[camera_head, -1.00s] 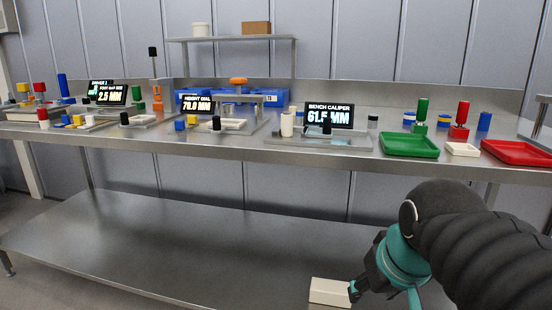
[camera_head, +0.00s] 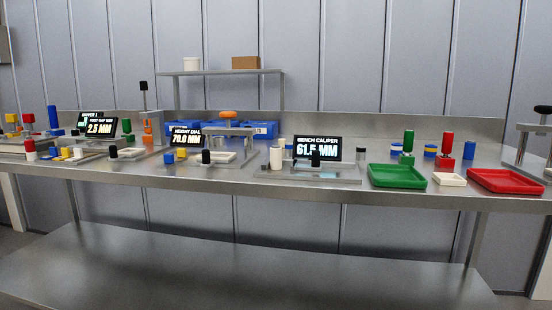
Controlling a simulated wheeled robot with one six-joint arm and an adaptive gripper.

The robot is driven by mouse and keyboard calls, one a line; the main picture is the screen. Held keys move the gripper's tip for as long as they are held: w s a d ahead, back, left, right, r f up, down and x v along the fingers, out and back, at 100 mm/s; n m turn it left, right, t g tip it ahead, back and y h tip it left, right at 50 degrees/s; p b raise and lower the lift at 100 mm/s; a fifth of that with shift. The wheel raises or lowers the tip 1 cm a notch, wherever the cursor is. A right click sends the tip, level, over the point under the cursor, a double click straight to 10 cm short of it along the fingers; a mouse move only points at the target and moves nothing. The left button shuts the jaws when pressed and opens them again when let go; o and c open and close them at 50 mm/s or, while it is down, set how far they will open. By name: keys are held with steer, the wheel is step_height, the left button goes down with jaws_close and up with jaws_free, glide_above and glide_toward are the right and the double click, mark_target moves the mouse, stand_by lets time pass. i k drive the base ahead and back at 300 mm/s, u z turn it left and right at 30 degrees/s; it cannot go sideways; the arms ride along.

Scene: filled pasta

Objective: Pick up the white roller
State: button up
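A white upright cylinder (camera_head: 276,157), which looks like the white roller, stands at the left end of the bench caliper fixture (camera_head: 310,176). The caliper's display (camera_head: 318,149) reads about 61.5 mm. Another small white cylinder (camera_head: 30,155) with a red top stands at the far left of the bench, so I cannot be fully sure which one is meant. My gripper and arm are out of view.
A height dial fixture (camera_head: 228,135) stands left of the caliper. The lower shelf (camera_head: 230,270) looks bare.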

mark_target(275, 154)
steer(key=k, duration=0.5)
steer(key=z, duration=0.95)
steer(key=i, duration=1)
steer(key=u, duration=2.75)
